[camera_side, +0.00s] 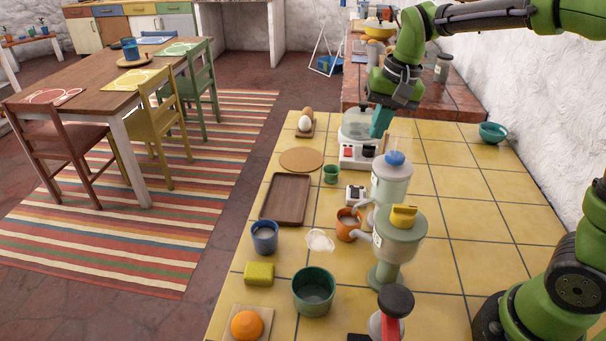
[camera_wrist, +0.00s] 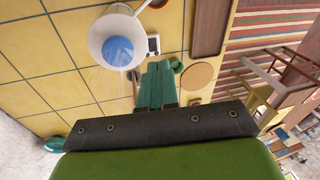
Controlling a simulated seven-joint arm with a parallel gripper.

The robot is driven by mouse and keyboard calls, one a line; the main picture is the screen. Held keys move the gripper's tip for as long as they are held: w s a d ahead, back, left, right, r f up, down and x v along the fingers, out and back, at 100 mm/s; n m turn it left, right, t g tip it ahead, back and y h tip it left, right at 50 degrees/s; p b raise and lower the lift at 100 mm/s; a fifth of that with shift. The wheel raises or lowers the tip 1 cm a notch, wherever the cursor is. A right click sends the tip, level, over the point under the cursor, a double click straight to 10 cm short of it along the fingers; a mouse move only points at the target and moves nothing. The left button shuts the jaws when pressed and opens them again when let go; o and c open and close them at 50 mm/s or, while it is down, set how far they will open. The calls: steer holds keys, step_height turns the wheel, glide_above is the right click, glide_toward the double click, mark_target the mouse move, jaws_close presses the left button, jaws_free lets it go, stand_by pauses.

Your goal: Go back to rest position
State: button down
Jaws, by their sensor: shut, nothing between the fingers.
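My gripper (camera_side: 381,122) is in the side view at the far part of the yellow tiled counter (camera_side: 440,190). Its teal fingers point down, close together, above or beside a white appliance (camera_side: 360,152) with red controls and a clear lid. I cannot tell whether they touch it. In the wrist view the fingers of my gripper (camera_wrist: 158,84) are together, with nothing visible between them. They hide much of the appliance there.
Close by stand a blue-topped dispenser (camera_side: 392,175), a yellow-topped dispenser (camera_side: 400,235), an orange mug (camera_side: 347,224), a small green cup (camera_side: 331,173) and a brown tray (camera_side: 286,198). A teal bowl (camera_side: 493,132) sits near the wall. The counter's right part is mostly clear.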

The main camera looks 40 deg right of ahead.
steer(key=s+a+n+t, duration=0.1)
steer(key=s+a+t, duration=0.1)
steer(key=s, duration=0.6)
steer(key=s+a+r+n+t, duration=0.1)
steer(key=s+a+n+t, duration=0.1)
steer(key=s, duration=0.6)
steer(key=shift+s+r+n+t+y, duration=0.3)
steer(key=shift+t+y, duration=0.1)
steer(key=shift+t, duration=0.1)
